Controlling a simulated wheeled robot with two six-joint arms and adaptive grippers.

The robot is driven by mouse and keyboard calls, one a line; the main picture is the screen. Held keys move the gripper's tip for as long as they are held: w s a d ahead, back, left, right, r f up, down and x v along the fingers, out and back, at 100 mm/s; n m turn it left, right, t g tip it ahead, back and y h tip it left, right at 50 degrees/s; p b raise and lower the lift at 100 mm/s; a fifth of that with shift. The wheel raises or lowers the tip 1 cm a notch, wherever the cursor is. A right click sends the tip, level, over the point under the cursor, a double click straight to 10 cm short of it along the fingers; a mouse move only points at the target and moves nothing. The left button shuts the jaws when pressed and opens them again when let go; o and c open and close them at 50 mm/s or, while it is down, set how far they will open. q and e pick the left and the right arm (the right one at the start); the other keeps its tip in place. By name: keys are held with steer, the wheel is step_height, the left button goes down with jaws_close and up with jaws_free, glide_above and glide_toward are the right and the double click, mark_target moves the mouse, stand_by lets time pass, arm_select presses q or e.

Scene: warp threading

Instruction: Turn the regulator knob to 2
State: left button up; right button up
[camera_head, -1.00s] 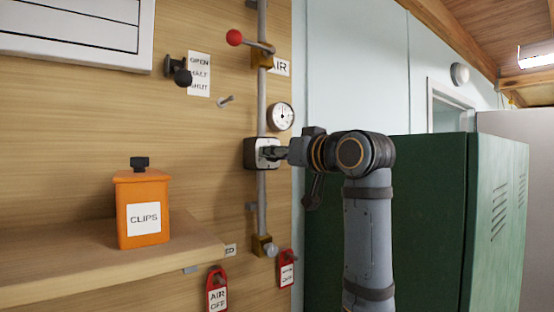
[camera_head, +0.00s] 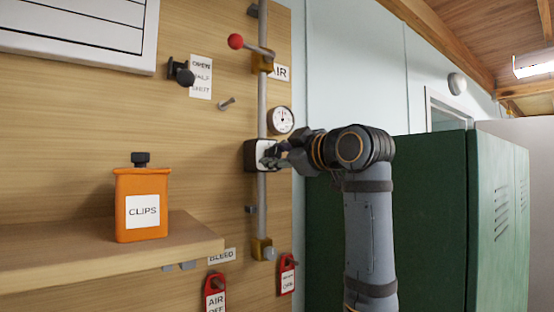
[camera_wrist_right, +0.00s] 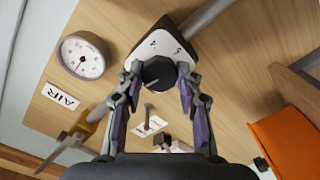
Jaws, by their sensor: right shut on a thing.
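The regulator (camera_head: 250,155) is a dark box with a white face on the vertical pipe. My right gripper (camera_head: 268,158) reaches it from the right. In the right wrist view, the dark round regulator knob (camera_wrist_right: 159,72) sits between the fingertips of my right gripper (camera_wrist_right: 158,78), which is shut on it. The white dial plate (camera_wrist_right: 150,45) shows small dark marks beyond the knob, too small to read surely. In the head view the fingers mostly hide the knob. The round pressure gauge (camera_head: 281,119) is just above the regulator. My left gripper is not in view.
A red-ball lever (camera_head: 236,41) is higher on the pipe (camera_head: 262,205). An orange CLIPS container (camera_head: 141,205) stands on the wooden shelf (camera_head: 190,241) at left. Red tags (camera_head: 287,275) hang below. A green locker (camera_head: 420,220) stands behind my right arm.

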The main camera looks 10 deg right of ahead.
steer(key=shift+f+n, duration=0.2)
steer(key=shift+n, duration=0.9)
steer(key=o, duration=1.1)
steer(key=shift+r, duration=0.15)
steer(key=shift+o, duration=0.2)
steer(key=shift+s, duration=0.15)
steer(key=v, duration=1.1)
steer(key=shift+s+d, duration=0.15)
steer(key=shift+s, duration=0.2)
